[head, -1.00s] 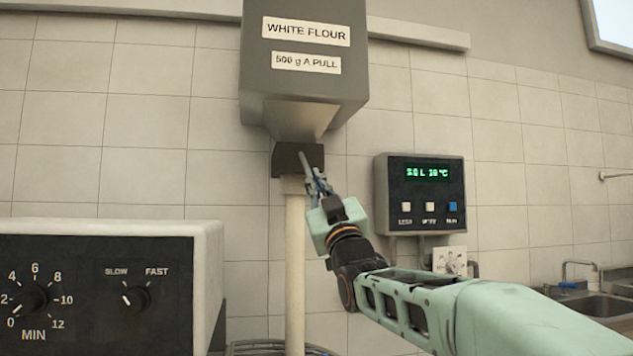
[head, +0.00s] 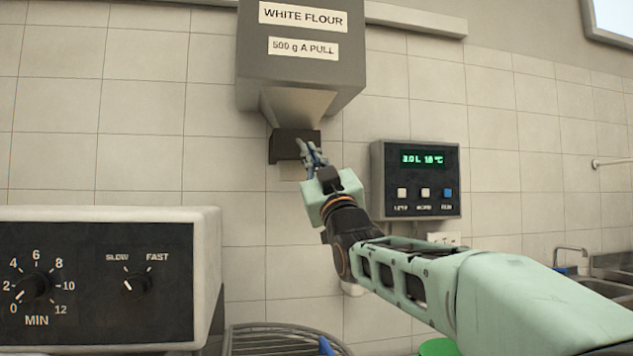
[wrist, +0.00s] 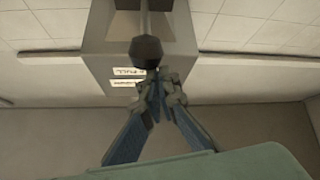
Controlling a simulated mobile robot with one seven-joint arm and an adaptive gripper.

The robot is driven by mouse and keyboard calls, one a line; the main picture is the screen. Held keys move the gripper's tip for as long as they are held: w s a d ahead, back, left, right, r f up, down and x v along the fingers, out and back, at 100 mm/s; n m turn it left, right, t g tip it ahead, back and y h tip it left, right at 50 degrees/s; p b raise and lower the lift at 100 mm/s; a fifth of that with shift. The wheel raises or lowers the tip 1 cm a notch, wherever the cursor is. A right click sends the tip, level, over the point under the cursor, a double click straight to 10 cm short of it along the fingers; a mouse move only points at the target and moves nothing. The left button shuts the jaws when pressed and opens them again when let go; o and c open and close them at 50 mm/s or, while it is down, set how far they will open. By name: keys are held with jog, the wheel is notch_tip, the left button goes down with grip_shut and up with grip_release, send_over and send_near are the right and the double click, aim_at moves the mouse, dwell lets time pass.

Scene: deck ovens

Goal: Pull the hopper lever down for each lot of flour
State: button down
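The grey flour hopper (head: 300,75) hangs on the tiled wall, labelled WHITE FLOUR and 500 g A PULL. Its dark outlet (head: 283,146) is at the bottom, with a small pale patch just below it. My gripper (head: 308,150) is in front of the outlet's right side. In the wrist view, the lever's dark round knob (wrist: 146,47) is at the end of a rod, just above my fingertips (wrist: 157,88). The fingers come together at their tips, with nothing visible between them. I cannot tell whether they touch the knob. In the head view the lever is mostly hidden behind my gripper.
A mixer with a dark dial panel (head: 95,280) stands at the lower left. A wire bowl guard (head: 285,335) is below the hopper. A water meter (head: 418,180) reading about 3.0 L, 18 °C is on the wall at right. A sink (head: 605,285) is at far right.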

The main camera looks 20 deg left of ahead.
jog(key=f+b+v, duration=0.1)
jog(key=v, duration=0.8)
jog(key=shift+a+f, duration=0.2)
jog(key=shift+f, duration=0.05)
jog(key=shift+r, duration=0.15)
dwell(1.1)
